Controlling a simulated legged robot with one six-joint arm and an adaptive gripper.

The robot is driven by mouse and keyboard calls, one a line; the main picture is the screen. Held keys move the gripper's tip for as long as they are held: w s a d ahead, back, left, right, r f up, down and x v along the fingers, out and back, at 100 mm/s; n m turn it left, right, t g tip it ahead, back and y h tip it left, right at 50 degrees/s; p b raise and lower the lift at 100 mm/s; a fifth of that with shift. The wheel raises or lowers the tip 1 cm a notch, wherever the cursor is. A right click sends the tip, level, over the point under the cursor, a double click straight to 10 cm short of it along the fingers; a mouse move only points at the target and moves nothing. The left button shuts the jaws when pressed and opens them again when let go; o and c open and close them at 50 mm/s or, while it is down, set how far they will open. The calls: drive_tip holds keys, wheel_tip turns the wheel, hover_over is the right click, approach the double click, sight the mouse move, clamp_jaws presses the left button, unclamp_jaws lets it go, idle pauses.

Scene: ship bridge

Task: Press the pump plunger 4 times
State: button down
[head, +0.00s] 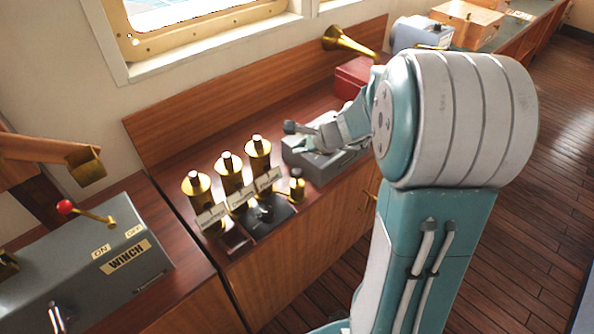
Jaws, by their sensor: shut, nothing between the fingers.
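A low grey box (325,165) sits on the wooden counter in the head view, partly covered by my arm. A dark-ended handle (292,127) shows at its left back; I take it to be the pump plunger, but cannot be sure. My gripper (322,139) is shut and empty, low over the grey box and just right of the handle. It is small and blurred here, and I cannot tell whether it touches the handle or the box. My teal and white arm hides the right part of the box.
Several brass cylinders with white tops (231,172) stand left of the grey box, with a small brass knob (296,187) beside them. A red box (352,78) and brass horn (349,42) are behind. A grey winch box (95,265) with a red-knobbed lever is at left.

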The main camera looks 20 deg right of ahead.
sight(298, 172)
idle(0.5)
drive_tip(key=m, duration=0.2)
drive_tip(key=r+m, duration=0.1)
drive_tip(key=m, duration=0.2)
drive_tip(key=shift+a+m, duration=0.1)
drive_tip(key=shift+m, duration=0.2)
wheel_tip(298, 172, up, 3)
drive_tip(key=m, duration=1.3)
drive_tip(key=shift+s+a+f+m+h, duration=0.1)
drive_tip(key=shift+f+m+h, duration=0.05)
drive_tip(key=shift+m+h, duration=0.2)
drive_tip(key=shift+f, duration=0.1)
drive_tip(key=shift+f, duration=4.35)
drive_tip(key=shift+f, duration=0.1)
drive_tip(key=shift+f, duration=0.2)
